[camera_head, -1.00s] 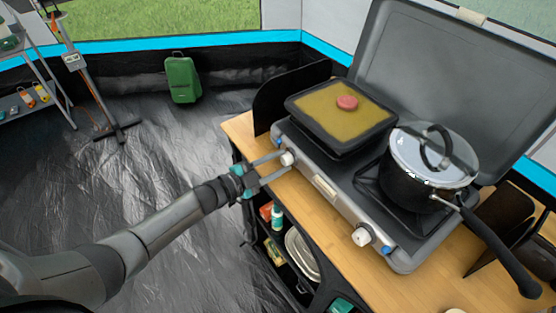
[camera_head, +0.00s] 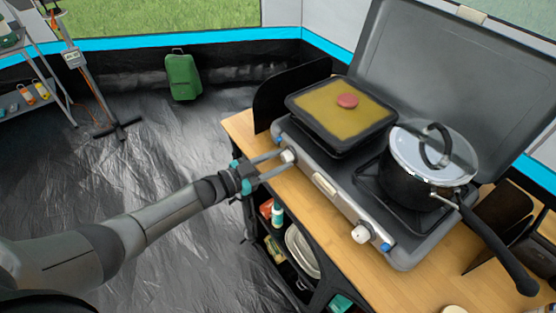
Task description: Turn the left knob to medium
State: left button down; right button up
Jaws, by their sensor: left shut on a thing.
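The left knob (camera_head: 288,156) is a small white knob on the front of the grey camping stove (camera_head: 345,204). My left gripper (camera_head: 279,159) reaches in from the left, its two thin fingers shut on this knob. The fingers hide part of the knob, and its exact setting is too small to read. The right knob (camera_head: 361,234), also white, sits farther along the stove front, apart from the gripper. My right gripper is not in view.
A square pan (camera_head: 338,137) with yellow content and a pink round piece sits on the left burner. A lidded pot (camera_head: 405,187) stands on the right burner, its handle over the wooden counter (camera_head: 425,286). Shelves with items lie below.

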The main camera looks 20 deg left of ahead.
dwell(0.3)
pick_arm(q)
jog(key=c, duration=0.7)
grip_release()
jog(key=shift+c, duration=0.2)
jog(key=p+v, duration=0.1)
jog(key=v, duration=1.4)
jog(key=shift+p, duration=0.3)
jog(key=shift+s, duration=0.15)
jog(key=s+a+f+n+g+y+b, duration=0.1)
jog(key=s+f+n+y+b, duration=0.25)
jog(key=f, duration=0.85)
jog(key=s+a+f+n+g+y, duration=0.25)
jog(key=s+f+y, duration=0.3)
jog(key=f, duration=0.65)
jog(key=s+d+f+g, duration=0.2)
jog(key=s+f, duration=0.3)
jog(key=s, duration=0.3)
jog(key=s+d+f+n+g+y+b, duration=0.1)
jog(key=s+d+f+g, duration=0.2)
jog(key=s, duration=0.6)
jog(key=s+d+f+n+g+y+b, duration=0.1)
jog(key=s+d+f+g, duration=0.2)
jog(key=s+f, duration=0.4)
jog(key=shift+s+d+f, duration=0.3)
jog(key=shift+s+d, duration=0.45)
jog(key=shift+s, duration=0.3)
